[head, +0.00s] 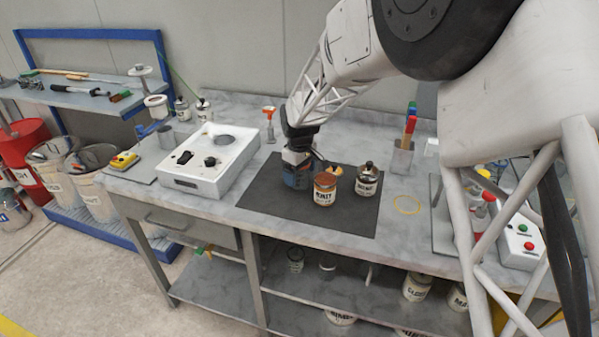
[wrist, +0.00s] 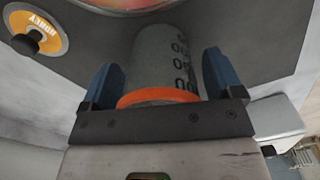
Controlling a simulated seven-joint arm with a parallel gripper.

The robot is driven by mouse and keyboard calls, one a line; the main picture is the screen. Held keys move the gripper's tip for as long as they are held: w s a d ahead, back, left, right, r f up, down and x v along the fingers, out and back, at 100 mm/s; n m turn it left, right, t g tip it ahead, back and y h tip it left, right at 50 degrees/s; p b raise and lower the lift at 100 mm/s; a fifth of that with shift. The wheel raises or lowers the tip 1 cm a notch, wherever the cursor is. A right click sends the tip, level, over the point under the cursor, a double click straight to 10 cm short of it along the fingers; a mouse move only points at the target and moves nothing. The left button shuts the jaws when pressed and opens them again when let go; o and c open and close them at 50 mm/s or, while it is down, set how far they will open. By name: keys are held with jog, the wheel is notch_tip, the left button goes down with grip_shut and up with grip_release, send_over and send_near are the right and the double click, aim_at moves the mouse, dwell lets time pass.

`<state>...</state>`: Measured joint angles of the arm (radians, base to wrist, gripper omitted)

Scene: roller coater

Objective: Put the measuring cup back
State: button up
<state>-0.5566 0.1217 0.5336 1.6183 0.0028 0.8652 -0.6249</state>
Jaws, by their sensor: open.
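The measuring cup (wrist: 160,62) appears in the wrist view as a grey cylinder with dark printed marks and an orange rim. It stands between the two blue fingers of my gripper (wrist: 160,78), which are open with a narrow gap on each side. In the head view my gripper (head: 297,180) is low over the dark mat (head: 270,205), left of a brown labelled can (head: 325,190).
A dark-lidded jar (head: 367,181) stands right of the brown can. A white console (head: 210,158) is on the left of the bench. A grey holder (head: 402,157) with colored handles stands behind right. A yellow ring (head: 406,204) lies on otherwise bare bench right of the mat.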

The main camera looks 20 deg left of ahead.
jog(key=shift+r, duration=0.15)
notch_tip(320, 180, up, 12)
dwell(0.7)
dwell(0.8)
jog(key=s+d+r+m, duration=0.25)
jog(key=s+d, duration=0.25)
jog(key=d, duration=0.4)
jog(key=s+d+r+m+t, duration=0.15)
jog(key=s+d+r, duration=0.25)
jog(key=d, duration=0.5)
jog(key=s+d+r+m, duration=0.3)
jog(key=s+d, duration=0.2)
jog(key=d, duration=0.4)
jog(key=s+d+f+m, duration=0.1)
jog(key=s+d+m, duration=0.1)
jog(key=s+d, duration=0.3)
jog(key=s+d+f+m, duration=0.1)
jog(key=s+d, duration=0.4)
jog(key=s, duration=0.6)
jog(key=s+d+f+m+t, duration=0.1)
jog(key=s+d+m, duration=0.2)
jog(key=s+d, duration=0.2)
jog(key=s, duration=0.3)
jog(key=shift+d+f+m, duration=0.15)
jog(key=shift+d+m, duration=0.05)
jog(key=shift+m, duration=0.2)
